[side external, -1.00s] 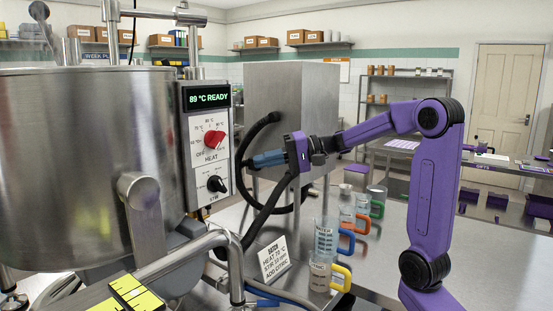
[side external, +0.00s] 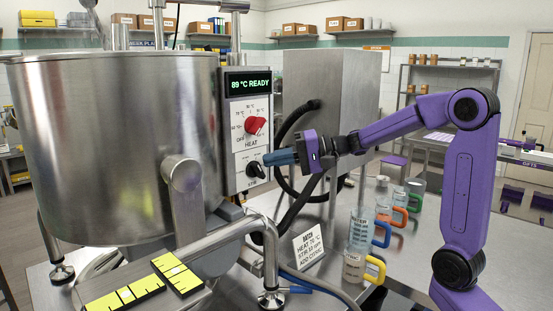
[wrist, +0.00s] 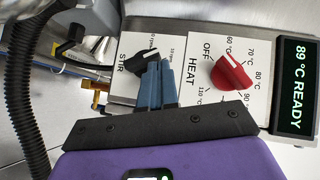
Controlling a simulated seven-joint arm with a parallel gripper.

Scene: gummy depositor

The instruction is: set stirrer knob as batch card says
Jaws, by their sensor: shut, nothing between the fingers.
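The black stirrer knob (side external: 254,169) sits on the lower part of the control panel, under the red heat knob (side external: 255,125).
The display (side external: 249,83) reads 89 °C READY. A large steel kettle (side external: 115,140) stands left of the panel. A black hose (side external: 283,130) loops behind my gripper. Jugs with coloured handles (side external: 360,230) stand on the bench to the right.

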